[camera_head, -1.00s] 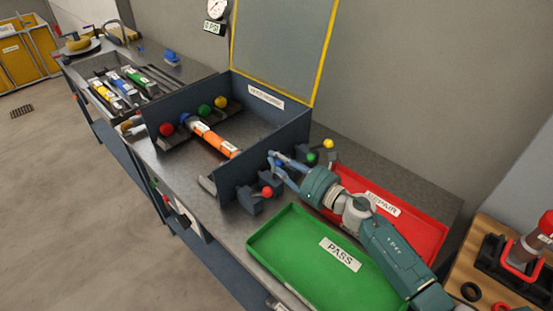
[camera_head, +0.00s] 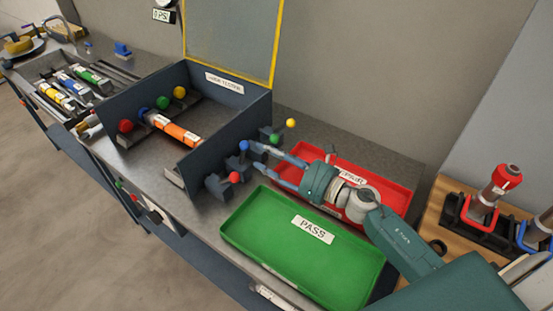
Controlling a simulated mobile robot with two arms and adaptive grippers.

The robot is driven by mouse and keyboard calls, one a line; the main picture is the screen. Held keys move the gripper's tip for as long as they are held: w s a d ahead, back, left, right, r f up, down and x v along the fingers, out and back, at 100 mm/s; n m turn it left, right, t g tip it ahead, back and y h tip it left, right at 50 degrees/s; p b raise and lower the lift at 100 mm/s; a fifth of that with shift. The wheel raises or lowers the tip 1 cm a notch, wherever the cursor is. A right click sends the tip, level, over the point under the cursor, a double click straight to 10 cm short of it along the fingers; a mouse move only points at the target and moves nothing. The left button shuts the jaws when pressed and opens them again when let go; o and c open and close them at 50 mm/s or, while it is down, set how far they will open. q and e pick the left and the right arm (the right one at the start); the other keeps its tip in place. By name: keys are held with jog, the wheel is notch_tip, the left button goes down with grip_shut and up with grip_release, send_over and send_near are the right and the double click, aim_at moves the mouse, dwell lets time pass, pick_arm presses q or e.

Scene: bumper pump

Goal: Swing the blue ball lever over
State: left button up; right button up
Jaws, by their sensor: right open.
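The blue ball lever (camera_head: 244,146) stands on a dark bracket outside the right wall of the dark tester box (camera_head: 222,124). It is in a row with a red ball lever (camera_head: 234,177), a green one (camera_head: 273,138) and a yellow one (camera_head: 291,123). My right gripper (camera_head: 256,155) is open, just right of the blue ball, with its fingers pointing left. The upper fingertip is close to the ball; I cannot tell whether they touch. The fingers hide part of the bracket behind. My left gripper is not in view.
The green PASS tray (camera_head: 262,249) lies in front of my right arm, and the red tray (camera_head: 396,186) lies under it. The tester holds an orange cylinder (camera_head: 176,130) and several coloured balls; its yellow-framed lid (camera_head: 232,35) stands open. A wooden board (camera_head: 440,208) is at right.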

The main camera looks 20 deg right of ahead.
jog(key=shift+v, duration=1.45)
jog(key=shift+m, duration=0.4)
jog(key=c, duration=0.7)
jog(key=shift+s+d+m+t+b, duration=0.15)
jog(key=shift+m+b, duration=0.15)
jog(key=shift+m, duration=0.25)
jog(key=shift+s+a+m+t+b, duration=0.15)
jog(key=shift+m+b, duration=0.1)
jog(key=shift+m, duration=0.3)
grip_shut()
jog(key=s+d+m+t+h+b, duration=0.1)
jog(key=s+d+m+t+b, duration=0.2)
jog(key=m, duration=1.1)
jog(key=m+g+h+b, duration=0.1)
jog(key=m+h+b, duration=0.1)
jog(key=m, duration=1.6)
send_near(243, 152)
jog(key=w+r, duration=0.2)
jog(key=w, duration=0.3)
jog(key=shift+w+r, duration=0.25)
jog(key=shift+w, duration=0.1)
